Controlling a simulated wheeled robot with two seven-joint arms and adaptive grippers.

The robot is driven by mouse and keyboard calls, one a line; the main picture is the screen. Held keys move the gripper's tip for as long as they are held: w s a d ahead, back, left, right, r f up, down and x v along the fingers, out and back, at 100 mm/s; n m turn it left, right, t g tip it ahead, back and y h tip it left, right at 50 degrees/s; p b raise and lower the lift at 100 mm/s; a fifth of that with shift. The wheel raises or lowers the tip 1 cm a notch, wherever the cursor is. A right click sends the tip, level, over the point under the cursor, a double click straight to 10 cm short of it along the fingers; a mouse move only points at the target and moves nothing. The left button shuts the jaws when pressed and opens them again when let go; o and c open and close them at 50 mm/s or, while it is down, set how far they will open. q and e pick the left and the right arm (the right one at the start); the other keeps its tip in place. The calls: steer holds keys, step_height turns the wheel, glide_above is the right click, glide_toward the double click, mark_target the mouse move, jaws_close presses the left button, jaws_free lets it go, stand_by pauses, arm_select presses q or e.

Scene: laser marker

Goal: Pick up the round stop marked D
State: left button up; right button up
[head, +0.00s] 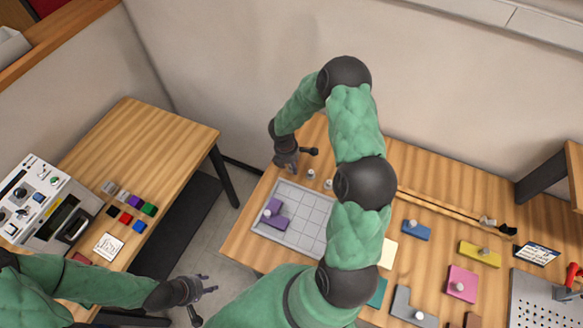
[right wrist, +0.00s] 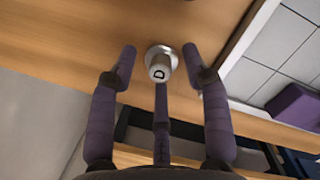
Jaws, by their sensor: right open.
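The round stop marked D (right wrist: 158,68) is a small pale metal knob on a wider round base, standing on the wooden table. In the right wrist view its D faces me, between and just beyond the fingertips of my right gripper (right wrist: 159,62). That gripper is open and empty, with its fingers apart from the stop. In the head view my right gripper (head: 300,156) is above the table's back left part. Two small pale stops (head: 311,174) (head: 328,184) stand near it there; their letters cannot be read. My left gripper (head: 203,292) is open and empty, low at the left.
A grey grid tray (head: 297,239) with a purple block (head: 274,214) lies close to the right gripper. Coloured knobbed blocks, such as a pink one (head: 462,279), lie further right. My right arm hides part of the table. The side table (head: 146,147) stands left across a gap.

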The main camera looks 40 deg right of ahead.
jaws_close()
steer(key=shift+r, duration=0.15)
